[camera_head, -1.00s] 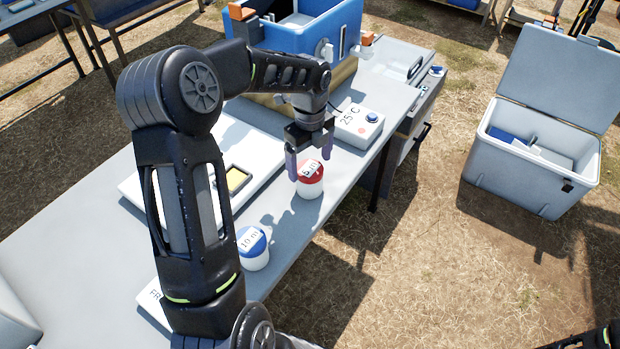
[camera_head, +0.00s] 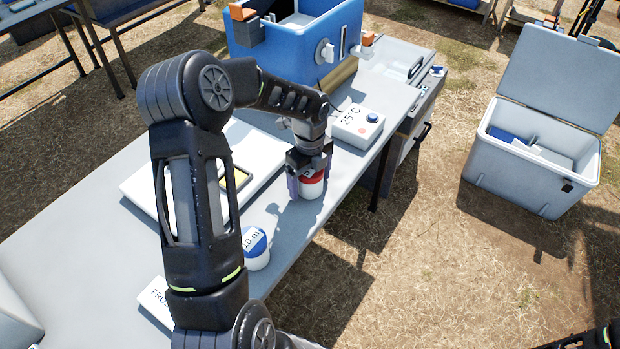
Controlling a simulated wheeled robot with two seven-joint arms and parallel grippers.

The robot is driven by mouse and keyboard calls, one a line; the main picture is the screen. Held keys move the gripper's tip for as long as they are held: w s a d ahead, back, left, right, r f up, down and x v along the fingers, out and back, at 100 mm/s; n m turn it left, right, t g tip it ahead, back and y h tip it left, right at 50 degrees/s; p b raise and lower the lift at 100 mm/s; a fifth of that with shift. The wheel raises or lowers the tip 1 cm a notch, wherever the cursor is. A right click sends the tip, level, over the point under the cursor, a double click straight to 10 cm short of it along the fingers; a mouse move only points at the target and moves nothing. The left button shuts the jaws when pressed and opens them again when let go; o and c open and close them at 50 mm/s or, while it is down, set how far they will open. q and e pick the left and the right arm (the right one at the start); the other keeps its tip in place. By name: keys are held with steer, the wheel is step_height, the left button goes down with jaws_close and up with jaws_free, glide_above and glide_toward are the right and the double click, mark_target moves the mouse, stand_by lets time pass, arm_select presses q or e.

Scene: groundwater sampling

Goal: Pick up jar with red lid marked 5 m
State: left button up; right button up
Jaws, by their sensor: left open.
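The jar with the red lid (camera_head: 311,187) stands upright on the grey table (camera_head: 85,222), near its right edge. Its lid is mostly covered by my gripper, so the marking is hidden now. My left gripper (camera_head: 308,184) points down over this jar, open, with its purple-padded fingers on either side of the lid. I cannot tell whether the fingers touch it. A second white jar with a blue lid marked 10 m (camera_head: 256,249) stands nearer on the table, beside my arm.
A white box marked 25°C (camera_head: 357,127) with a blue knob stands just behind the red-lidded jar. A blue tank (camera_head: 289,50) is at the back. A white tray (camera_head: 148,190) lies left, partly behind my arm. An open cooler (camera_head: 520,180) stands on the ground at right.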

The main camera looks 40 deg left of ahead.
stand_by(0.5)
arm_select(q)
steer(key=c, duration=1.8)
